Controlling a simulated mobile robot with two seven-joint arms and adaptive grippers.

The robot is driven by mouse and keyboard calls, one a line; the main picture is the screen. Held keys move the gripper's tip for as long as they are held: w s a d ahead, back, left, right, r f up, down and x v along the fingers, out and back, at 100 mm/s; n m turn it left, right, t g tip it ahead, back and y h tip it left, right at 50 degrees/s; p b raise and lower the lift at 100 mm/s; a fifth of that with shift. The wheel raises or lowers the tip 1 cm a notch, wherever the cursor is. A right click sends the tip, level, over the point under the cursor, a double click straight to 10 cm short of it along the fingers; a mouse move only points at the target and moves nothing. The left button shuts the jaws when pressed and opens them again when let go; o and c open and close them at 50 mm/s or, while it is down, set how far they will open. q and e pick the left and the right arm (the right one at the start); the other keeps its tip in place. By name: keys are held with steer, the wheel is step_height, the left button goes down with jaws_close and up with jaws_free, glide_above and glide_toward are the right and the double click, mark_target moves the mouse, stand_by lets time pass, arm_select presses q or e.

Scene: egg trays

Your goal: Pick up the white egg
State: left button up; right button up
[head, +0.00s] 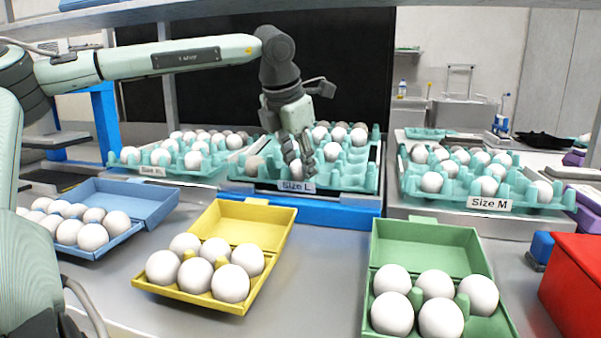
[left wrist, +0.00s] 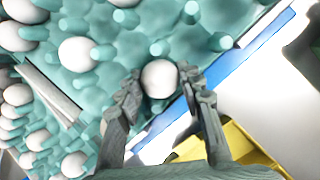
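My left gripper (head: 300,158) points down over the front edge of the Size L egg tray (head: 347,180). A white egg (left wrist: 160,78) sits in this teal tray, between my two fingertips in the left wrist view. The fingers (left wrist: 160,90) stand on either side of it, spread about as wide as the egg, and firm contact does not show. In the head view the egg (head: 295,168) is partly hidden behind the fingers. Other white eggs and a darker one (head: 255,165) lie in the same tray. My right gripper is not in view.
Teal trays of eggs stand at left (head: 130,157) and right, labelled Size M (head: 490,204). In front are blue (head: 140,200), yellow (head: 250,222) and green (head: 425,245) cartons holding white eggs. A red box (head: 575,285) is at right. Grey counter (head: 325,270) shows between the cartons.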

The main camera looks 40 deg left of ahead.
mark_target(295, 162)
arm_select(q)
steer(key=shift+r, duration=0.1)
